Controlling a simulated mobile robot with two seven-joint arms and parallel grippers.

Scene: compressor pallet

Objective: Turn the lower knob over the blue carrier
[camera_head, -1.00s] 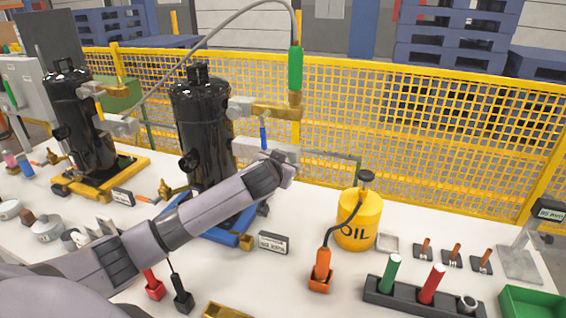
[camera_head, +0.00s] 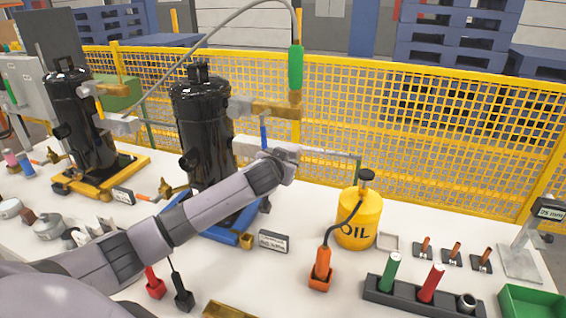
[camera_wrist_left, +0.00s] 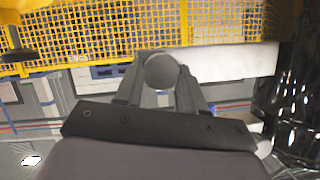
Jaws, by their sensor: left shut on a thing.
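The blue carrier (camera_head: 235,239) stands on the white bench under the middle black compressor (camera_head: 203,125). My left arm crosses in front of them. Its gripper (camera_head: 287,156) is beside a pale block (camera_head: 248,146) on the compressor's right side; its fingers are hard to make out there. In the left wrist view my left gripper (camera_wrist_left: 160,85) is shut on a round grey knob (camera_wrist_left: 161,70), seen end-on between the fingers. The pale block (camera_wrist_left: 225,61) extends right behind the knob, towards the black compressor (camera_wrist_left: 296,95). My right gripper is not in view.
A yellow oil can (camera_head: 359,222) stands right of my arm. A brass fitting (camera_head: 276,108) with a green-sleeved hose (camera_head: 295,68) is above the gripper. A second compressor (camera_head: 80,120) on a yellow carrier (camera_head: 125,172) is left. A yellow mesh fence (camera_head: 420,130) runs behind.

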